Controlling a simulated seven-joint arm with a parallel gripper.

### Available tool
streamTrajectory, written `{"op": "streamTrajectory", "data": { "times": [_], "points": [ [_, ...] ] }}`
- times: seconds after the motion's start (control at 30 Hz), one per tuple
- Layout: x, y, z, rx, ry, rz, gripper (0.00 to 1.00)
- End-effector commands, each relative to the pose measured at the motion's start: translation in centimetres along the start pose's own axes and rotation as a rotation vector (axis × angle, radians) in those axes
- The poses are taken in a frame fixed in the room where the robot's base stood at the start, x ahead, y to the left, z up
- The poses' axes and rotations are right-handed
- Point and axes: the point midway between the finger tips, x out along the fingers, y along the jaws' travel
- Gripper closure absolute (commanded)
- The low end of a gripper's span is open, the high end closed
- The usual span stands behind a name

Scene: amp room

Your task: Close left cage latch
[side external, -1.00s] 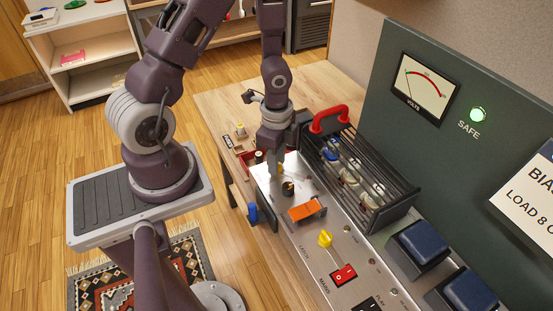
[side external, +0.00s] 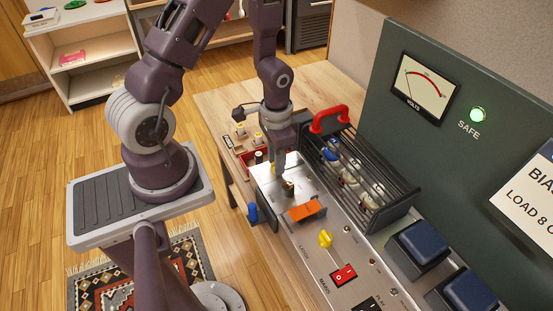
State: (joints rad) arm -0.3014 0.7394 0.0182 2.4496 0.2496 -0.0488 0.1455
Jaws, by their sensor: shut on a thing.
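The black wire cage (side external: 385,200) with a red handle (side external: 329,119) stands shut over several glass tubes on the metal panel. My gripper (side external: 287,182) points down at the left part of the panel, in front of the cage's left end. Its fingers are shut around a small dark knob (side external: 288,190), which they partly hide. A small yellow piece (side external: 273,169) shows just left of the fingers. A yellow lever (side external: 325,239) stands farther right on the panel. I cannot tell which of these pieces is the left latch.
A red switch (side external: 344,274) and blue-topped blocks (side external: 424,241) are farther right. The green SAFE lamp (side external: 478,114) is lit.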

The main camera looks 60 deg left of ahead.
Motion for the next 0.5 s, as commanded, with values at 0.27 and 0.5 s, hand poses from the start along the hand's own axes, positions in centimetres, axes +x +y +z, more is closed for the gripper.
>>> {"op": "streamTrajectory", "data": {
  "times": [0.27,0.5],
  "points": [
    [-0.04,-0.04,-0.03,-0.08,0.001,-0.001,1.0],
    [-0.03,-0.04,-0.03,-0.098,0.002,-0.001,1.0]
  ]
}}
